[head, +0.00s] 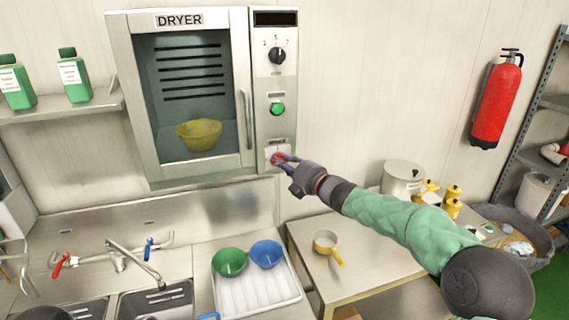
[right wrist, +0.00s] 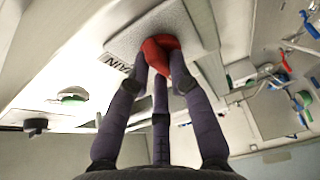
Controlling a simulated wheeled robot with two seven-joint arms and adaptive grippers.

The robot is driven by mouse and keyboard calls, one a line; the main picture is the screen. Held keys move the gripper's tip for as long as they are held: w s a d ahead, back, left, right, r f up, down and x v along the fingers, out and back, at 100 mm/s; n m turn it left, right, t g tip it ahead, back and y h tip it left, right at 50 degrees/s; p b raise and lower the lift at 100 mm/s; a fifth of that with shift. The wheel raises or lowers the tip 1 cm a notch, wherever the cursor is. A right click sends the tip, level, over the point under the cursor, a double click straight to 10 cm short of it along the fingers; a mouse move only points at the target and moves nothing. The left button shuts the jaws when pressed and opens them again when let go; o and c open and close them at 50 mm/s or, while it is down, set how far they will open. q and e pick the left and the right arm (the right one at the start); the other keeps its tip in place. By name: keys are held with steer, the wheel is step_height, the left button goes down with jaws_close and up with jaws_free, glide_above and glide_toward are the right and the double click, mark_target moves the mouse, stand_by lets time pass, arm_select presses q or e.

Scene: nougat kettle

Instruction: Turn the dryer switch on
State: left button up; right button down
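The dryer (head: 120,90) is a steel wall cabinet with a glass door, shut, and a yellow bowl (head: 199,134) inside. Its control panel on the right has a black dial (head: 277,56), a green button (head: 277,109) and, at the bottom, a red switch (head: 276,157). My right gripper (head: 283,159) is at the red switch. In the right wrist view its fingers close around the sides of the red switch (right wrist: 160,50), which sits on a grey plate marked "MAIN". The fingers partly hide the switch, and I cannot tell its setting. My left gripper is not in view.
Below are a sink with a tap (head: 130,258), a white tray (head: 255,292) with green and blue bowls, and a steel table (head: 365,262) with a yellow-handled pan. A pot (head: 401,178) and yellow bottles stand at right. A fire extinguisher (head: 496,102) hangs on the wall.

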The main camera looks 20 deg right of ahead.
stand_by(0.3)
steer(key=shift+a+f+m+t+h+b, duration=0.2)
steer(key=shift+m+t+h+b, duration=0.85)
steer(key=shift+m+b, duration=2.85)
steer(key=shift+d+f+m+t+h+b, duration=0.1)
steer(key=shift+f+m+t+h+b, duration=0.6)
steer(key=shift+m+b, duration=3.1)
steer(key=shift+a+r+m+t+h+b, duration=0.15)
steer(key=shift+m+t+h+b, duration=1.25)
steer(key=shift+m+b, duration=2.5)
steer(key=shift+n+b, duration=0.3)
steer(key=shift+b, duration=0.1)
steer(key=c, duration=1.1)
jaws_free()
steer(key=v, duration=1.2)
steer(key=shift+r, duration=0.15)
